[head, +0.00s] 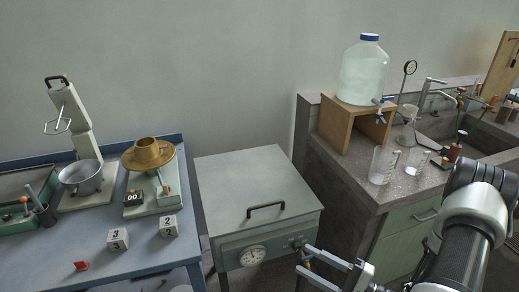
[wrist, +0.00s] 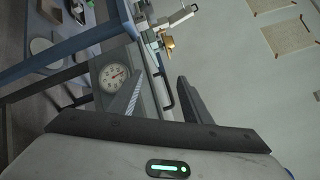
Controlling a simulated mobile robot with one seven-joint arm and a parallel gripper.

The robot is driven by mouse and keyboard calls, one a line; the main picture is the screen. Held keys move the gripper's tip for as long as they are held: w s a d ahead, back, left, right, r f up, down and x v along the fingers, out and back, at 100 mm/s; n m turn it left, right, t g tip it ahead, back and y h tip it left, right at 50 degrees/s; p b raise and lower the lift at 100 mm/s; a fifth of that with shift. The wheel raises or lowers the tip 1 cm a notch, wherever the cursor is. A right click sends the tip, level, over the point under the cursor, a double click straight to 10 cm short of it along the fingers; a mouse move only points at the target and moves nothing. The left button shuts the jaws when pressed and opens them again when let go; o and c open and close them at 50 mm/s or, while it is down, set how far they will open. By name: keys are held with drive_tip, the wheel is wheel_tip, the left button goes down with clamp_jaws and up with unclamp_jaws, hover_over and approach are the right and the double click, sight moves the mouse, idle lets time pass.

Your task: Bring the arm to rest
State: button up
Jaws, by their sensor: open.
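My gripper (head: 302,259) is at the lower middle-right of the head view, in front of the lower right corner of a grey metal oven (head: 250,182). Its two fingers are apart, with nothing seen held between them. My arm reaches in from the right edge, in front of the green cabinet. In the wrist view the open fingers (wrist: 160,82) point toward the oven's dial (wrist: 114,77) and its dark handle (wrist: 162,90), and that picture is turned sideways. I cannot tell the exact gap between the fingers and the oven front.
A concrete bench (head: 340,160) at right holds a water jug (head: 363,72) on a wooden stand (head: 345,125), and beakers (head: 383,165). The oven top is clear.

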drive_tip(key=s+a+r+n+g+h, duration=0.2)
drive_tip(key=s+r+n+g+h, duration=0.2)
drive_tip(key=s+r+n+g, duration=0.25)
drive_tip(key=s+a+r+n+g+h, duration=0.3)
drive_tip(key=s+r+n+g, duration=0.15)
drive_tip(key=r+g, duration=0.35)
drive_tip(key=d+r+t+h+p, duration=0.1)
drive_tip(key=r+t+h+p, duration=0.1)
drive_tip(key=r, duration=0.7)
drive_tip(key=d+r+t+h+p, duration=0.2)
drive_tip(key=r+t+h+p, duration=0.1)
drive_tip(key=r+p, duration=0.3)
drive_tip(key=d+r+n+t+h+p, duration=0.1)
drive_tip(key=d+r+t+h+p, duration=0.1)
drive_tip(key=r, duration=0.9)
drive_tip(key=t+h+p, duration=0.1)
drive_tip(key=t+p, duration=0.1)
drive_tip(key=shift+s+r+t+p, duration=0.15)
drive_tip(key=shift+r+t+p, duration=0.2)
drive_tip(key=shift+p, duration=0.05)
